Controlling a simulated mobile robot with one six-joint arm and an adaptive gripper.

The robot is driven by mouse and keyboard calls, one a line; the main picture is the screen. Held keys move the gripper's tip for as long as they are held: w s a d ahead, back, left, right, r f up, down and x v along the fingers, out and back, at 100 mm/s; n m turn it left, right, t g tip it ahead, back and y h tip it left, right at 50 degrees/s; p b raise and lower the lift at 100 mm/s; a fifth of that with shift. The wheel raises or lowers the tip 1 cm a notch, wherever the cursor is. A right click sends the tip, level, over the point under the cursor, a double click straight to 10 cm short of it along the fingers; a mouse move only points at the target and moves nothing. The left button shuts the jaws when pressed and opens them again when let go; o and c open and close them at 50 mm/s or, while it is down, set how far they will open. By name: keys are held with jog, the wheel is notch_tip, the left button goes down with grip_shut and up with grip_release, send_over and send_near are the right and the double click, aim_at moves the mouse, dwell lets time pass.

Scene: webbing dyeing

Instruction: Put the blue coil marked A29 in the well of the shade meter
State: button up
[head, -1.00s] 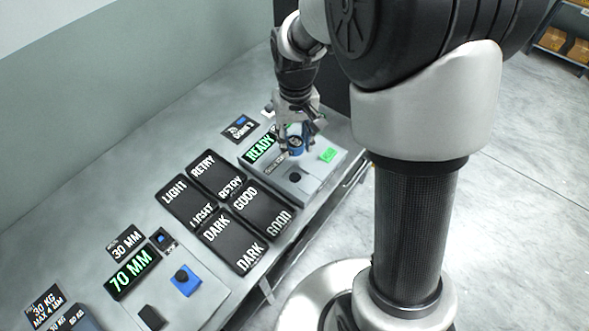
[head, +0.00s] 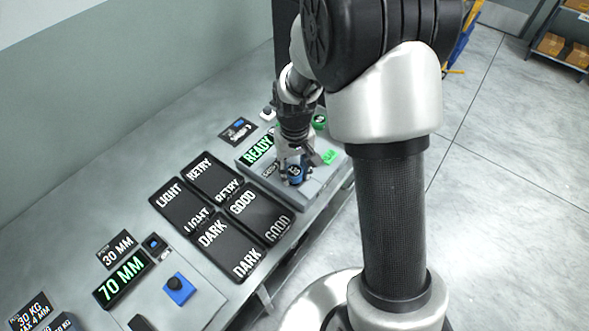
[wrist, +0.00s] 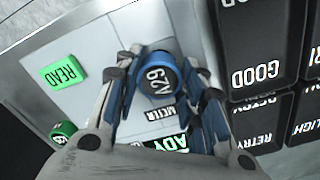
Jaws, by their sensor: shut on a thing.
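The shade meter (head: 325,178) is a grey box with a lit READY display (head: 258,150). The coil is over the meter's front part, where the dark well was seen earlier. The well is now hidden behind the coil and fingers, so I cannot tell whether the coil is inside it or just above.
Black trays marked RETRY (head: 210,172), LIGHT (head: 172,195), GOOD (head: 262,210) and DARK (head: 226,250) lie left of the meter. A 70 MM display (head: 125,279) stands further left.

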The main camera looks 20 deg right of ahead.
aim_at(294, 172)
jog(key=shift+f, duration=0.1)
jog(key=shift+f+b, duration=0.4)
jog(key=shift+f, duration=0.1)
jog(key=shift+s, duration=0.1)
jog(key=o, duration=1)
jog(key=shift+f, duration=0.1)
notch_tip(294, 172, up, 13)
jog(key=p, duration=0.5)
jog(key=s+r+t, duration=0.2)
jog(key=s+r, duration=0.6)
jog(key=r, duration=0.3)
jog(key=s+r+t, duration=0.2)
jog(key=s+r, duration=0.1)
jog(key=s, duration=1)
jog(key=shift+r+t, duration=0.3)
jog(key=shift+r, duration=0.1)
